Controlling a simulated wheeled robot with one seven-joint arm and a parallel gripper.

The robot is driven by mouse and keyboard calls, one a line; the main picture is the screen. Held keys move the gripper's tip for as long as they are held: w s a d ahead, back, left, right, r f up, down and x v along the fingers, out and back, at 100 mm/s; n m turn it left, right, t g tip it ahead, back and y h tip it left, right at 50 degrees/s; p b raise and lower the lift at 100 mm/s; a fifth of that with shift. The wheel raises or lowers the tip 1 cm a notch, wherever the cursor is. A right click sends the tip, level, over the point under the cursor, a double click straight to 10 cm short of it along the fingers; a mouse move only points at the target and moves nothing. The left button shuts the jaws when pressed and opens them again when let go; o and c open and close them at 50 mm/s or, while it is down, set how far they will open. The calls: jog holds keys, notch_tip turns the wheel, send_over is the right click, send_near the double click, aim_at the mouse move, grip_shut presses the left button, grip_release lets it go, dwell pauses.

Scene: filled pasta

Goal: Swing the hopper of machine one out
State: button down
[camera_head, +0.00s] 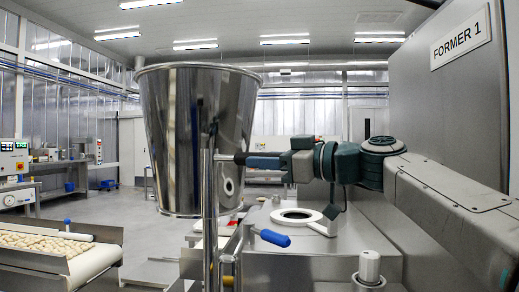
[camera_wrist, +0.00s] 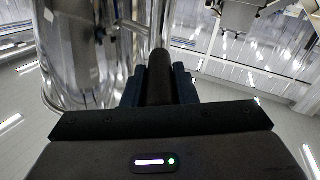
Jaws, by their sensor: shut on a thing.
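The hopper (camera_head: 180,130) of machine one is a tall polished metal bucket, upright beside a vertical post (camera_head: 210,215). It stands left of the white ring (camera_head: 297,216) around the round opening on the machine top, not over it. My gripper (camera_head: 250,160) reaches in from the right and is shut on the hopper's handle. In the wrist view the dark handle grip (camera_wrist: 160,78) lies between my blue fingers, with the shiny hopper (camera_wrist: 75,50) at the left. The machine panel carries the sign FORMER 1 (camera_head: 461,44).
A blue-handled lever (camera_head: 274,238) sticks out below the hopper, near the post. A conveyor with pasta pieces (camera_head: 45,243) stands at the lower left. The large grey machine housing (camera_head: 440,110) bounds the right side. Open floor (camera_head: 150,225) shows left of the hopper.

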jog(key=shift+w+d+r+n+g+p, duration=0.15)
jog(key=shift+w+n+g+p, duration=0.15)
jog(key=shift+p, duration=0.15)
jog(key=shift+y, duration=0.3)
jog(key=c, duration=1.2)
grip_release()
jog(key=shift+o, duration=0.2)
jog(key=shift+d, duration=0.1)
jog(key=v, duration=0.7)
jog(key=shift+d+p, duration=0.15)
jog(key=shift+p, duration=0.15)
